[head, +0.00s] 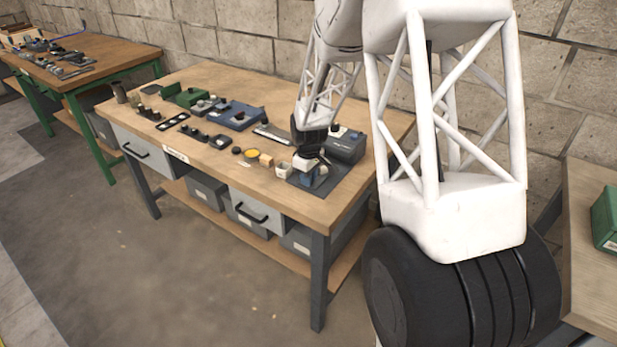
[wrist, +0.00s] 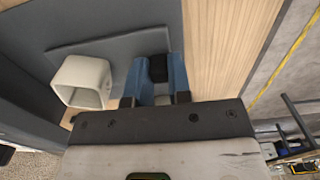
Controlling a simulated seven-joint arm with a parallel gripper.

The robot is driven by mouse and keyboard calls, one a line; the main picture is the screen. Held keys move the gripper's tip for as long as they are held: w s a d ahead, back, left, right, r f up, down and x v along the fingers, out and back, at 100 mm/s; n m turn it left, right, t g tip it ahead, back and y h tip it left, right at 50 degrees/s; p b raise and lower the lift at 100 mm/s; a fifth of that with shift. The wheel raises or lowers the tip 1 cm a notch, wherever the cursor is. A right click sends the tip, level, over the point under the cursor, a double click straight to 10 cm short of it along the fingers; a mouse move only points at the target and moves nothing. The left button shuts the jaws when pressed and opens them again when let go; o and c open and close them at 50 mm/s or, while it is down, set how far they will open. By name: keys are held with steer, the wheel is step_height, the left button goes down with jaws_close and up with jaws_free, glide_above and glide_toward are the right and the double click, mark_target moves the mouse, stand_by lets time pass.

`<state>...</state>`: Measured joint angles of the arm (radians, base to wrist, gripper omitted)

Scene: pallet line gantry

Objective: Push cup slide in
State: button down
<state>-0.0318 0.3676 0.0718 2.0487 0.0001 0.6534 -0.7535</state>
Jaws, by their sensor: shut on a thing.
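My gripper (head: 307,180) points down over the dark grey plate (head: 329,183) at the right front of the bench. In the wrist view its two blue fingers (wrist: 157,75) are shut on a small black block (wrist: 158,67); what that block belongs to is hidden. A white, square-mouthed cup (wrist: 83,82) is left of the fingers, apart from them. A small pale item in the head view (head: 284,169) looks like this cup. I cannot make out a slide for certain.
A dark box-shaped machine (head: 346,144) stands just behind my gripper. A yellow round item (head: 251,154) and a wooden block (head: 266,160) lie left of it. A blue fixture (head: 234,116) and other small parts fill the bench further left. The bench's front edge is close.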

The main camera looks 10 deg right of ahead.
steer(key=shift+w+d, duration=1.4)
steer(key=c, duration=1)
jaws_free()
steer(key=shift+c, duration=0.2)
steer(key=shift+r, duration=0.15)
step_height(320, 180, up, 8)
steer(key=shift+f, duration=0.25)
